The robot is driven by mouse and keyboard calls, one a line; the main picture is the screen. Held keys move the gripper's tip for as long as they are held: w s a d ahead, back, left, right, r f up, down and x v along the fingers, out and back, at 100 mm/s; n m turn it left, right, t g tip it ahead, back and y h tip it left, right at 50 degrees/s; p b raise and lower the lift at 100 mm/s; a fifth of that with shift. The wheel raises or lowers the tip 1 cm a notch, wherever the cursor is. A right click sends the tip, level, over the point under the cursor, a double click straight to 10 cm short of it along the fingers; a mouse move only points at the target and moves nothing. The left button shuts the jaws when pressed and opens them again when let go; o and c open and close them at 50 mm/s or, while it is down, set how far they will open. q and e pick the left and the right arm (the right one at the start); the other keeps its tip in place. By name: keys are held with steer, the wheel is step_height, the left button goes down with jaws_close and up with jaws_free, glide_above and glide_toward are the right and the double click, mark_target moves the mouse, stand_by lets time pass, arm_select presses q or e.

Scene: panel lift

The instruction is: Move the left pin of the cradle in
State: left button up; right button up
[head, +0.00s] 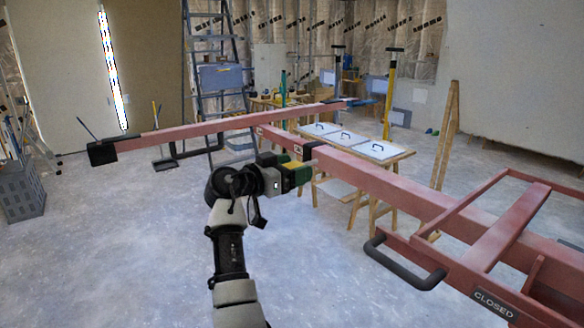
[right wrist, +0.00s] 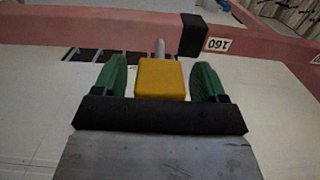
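The cradle is a red steel frame; its long crossbar (head: 215,125) runs across the head view, and a thicker beam (head: 385,183) runs to the lower right. In the right wrist view a yellow block (right wrist: 160,79) with a grey pin (right wrist: 160,47) sticking out points toward a red bar (right wrist: 110,30). The block also shows in the head view (head: 292,165). My right gripper (right wrist: 160,80) has its green fingers on both sides of the block, with narrow gaps, so it looks open around it. My left gripper is out of view.
A grey U-shaped handle (head: 405,262) and a "CLOSED" plate (head: 494,303) are at the lower right. A worktable with white panels (head: 375,150) stands behind the beam. A stepladder (head: 220,75) stands at the back, a grey crate (head: 22,190) at the left.

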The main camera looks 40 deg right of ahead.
steer(key=c, duration=1.2)
steer(key=d+b, duration=0.2)
steer(key=shift+s+d+f, duration=0.15)
steer(key=shift+s+d, duration=0.05)
steer(key=shift+d, duration=0.2)
steer(key=shift+d+r, duration=0.2)
steer(key=shift+d, duration=0.1)
steer(key=o, duration=1.3)
